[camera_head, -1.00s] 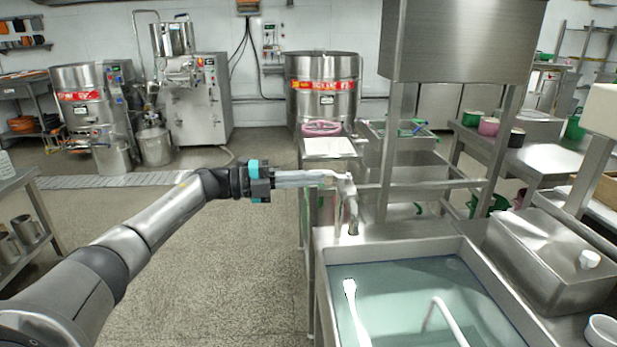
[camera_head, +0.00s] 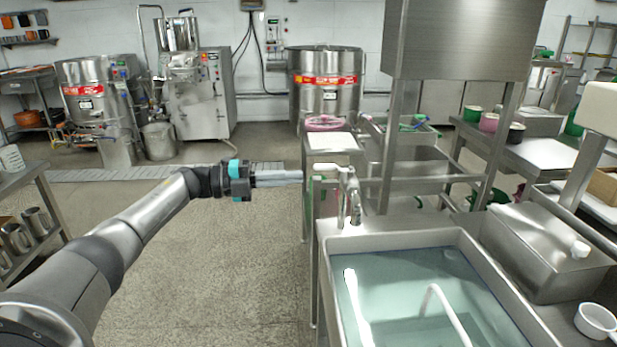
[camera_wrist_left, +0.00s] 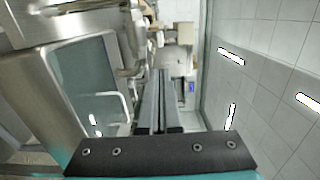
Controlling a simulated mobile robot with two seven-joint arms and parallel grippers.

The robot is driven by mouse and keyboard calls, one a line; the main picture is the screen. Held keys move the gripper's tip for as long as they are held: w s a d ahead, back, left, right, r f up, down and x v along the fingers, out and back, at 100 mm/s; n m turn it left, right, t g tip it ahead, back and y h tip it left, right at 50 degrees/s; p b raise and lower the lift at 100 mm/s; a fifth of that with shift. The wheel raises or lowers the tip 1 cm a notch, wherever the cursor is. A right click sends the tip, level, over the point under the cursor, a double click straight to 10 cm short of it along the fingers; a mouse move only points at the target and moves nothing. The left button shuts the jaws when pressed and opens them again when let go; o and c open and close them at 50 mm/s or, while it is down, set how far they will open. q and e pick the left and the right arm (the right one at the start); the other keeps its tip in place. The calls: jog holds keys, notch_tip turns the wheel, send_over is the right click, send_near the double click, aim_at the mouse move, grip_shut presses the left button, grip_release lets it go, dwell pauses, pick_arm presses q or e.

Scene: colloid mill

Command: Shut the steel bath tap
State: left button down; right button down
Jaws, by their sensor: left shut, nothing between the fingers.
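The steel tap (camera_head: 352,196) stands at the back left corner of the steel bath (camera_head: 395,241), its spout bent down near the rim. A small lever shows at its top; I cannot tell for sure how it is set or whether water runs. My left gripper (camera_head: 301,176) is shut and empty, its long fingers pointing right at about the height of the tap's top. A gap shows between the fingertips and the tap. In the left wrist view my left gripper (camera_wrist_left: 162,78) shows with its fingers together. My right gripper is in neither view.
The bath holds greenish water (camera_head: 415,290) with a white bent rod (camera_head: 442,312) in it. A steel box (camera_head: 540,250) stands right of the bath. A steel hood (camera_head: 462,40) on posts rises behind. Open floor (camera_head: 225,260) lies left of the bath.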

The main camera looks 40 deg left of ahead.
pick_arm(q)
jog(key=shift+s+a+r, duration=0.1)
jog(key=shift+s+a, duration=0.2)
jog(key=shift+a, duration=0.3)
jog(key=shift+s+a, duration=0.35)
jog(key=shift+a, duration=0.3)
jog(key=shift+s+a+r, duration=0.1)
jog(key=shift+s+a, duration=0.2)
jog(key=shift+a, duration=0.3)
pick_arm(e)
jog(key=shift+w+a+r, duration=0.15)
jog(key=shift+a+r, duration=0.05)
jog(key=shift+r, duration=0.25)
pick_arm(q)
jog(key=shift+f, duration=0.1)
